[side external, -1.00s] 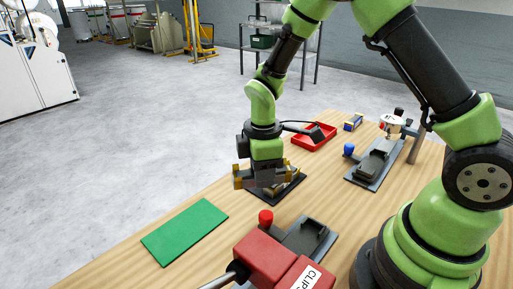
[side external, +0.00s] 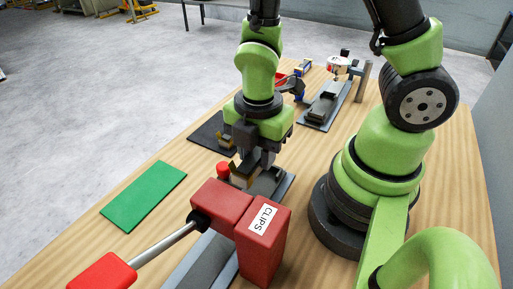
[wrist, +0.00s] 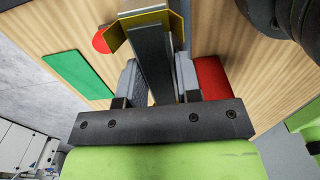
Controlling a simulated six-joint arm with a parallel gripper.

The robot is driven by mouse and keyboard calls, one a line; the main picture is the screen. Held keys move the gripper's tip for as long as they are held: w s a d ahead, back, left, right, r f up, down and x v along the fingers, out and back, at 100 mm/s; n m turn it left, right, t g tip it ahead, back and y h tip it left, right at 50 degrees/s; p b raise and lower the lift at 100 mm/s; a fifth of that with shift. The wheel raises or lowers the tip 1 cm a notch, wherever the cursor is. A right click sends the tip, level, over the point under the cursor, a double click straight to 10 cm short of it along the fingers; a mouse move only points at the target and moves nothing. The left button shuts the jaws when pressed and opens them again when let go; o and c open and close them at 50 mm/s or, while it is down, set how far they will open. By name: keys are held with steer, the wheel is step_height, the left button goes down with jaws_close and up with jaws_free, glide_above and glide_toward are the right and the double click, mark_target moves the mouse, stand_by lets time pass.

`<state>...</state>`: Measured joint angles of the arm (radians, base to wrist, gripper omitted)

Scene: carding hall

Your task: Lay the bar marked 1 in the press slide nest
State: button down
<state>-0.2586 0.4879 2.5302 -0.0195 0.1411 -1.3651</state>
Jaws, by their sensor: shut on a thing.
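My gripper (side external: 254,160) points down over the dark slide plate (side external: 274,186) beside the red CLIPS press (side external: 262,240). It is shut on a grey bar with yellow end pieces (wrist: 151,62); one yellowish end (side external: 242,176) shows below the jaws in the side view. The wrist view has the bar running lengthwise between the two fingers (wrist: 160,78). No number is readable on the bar. The gripper hides much of the slide plate, so I cannot tell whether the bar touches it.
A red knob (side external: 223,170) stands close beside the bar. A dark mat (side external: 206,133) with yellow-ended pieces lies behind my gripper. Another fixture (side external: 322,107) stands farther back. A green mat (side external: 144,195) lies at left, with bare wood around it. The press's long handle (side external: 165,246) reaches left.

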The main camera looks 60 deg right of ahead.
glide_above(258, 191)
steer(key=shift+f, duration=2.8)
steer(key=shift+f, duration=1.1)
steer(key=c, duration=0.7)
jaws_free()
steer(key=shift+c, duration=0.2)
steer(key=shift+r, duration=4.95)
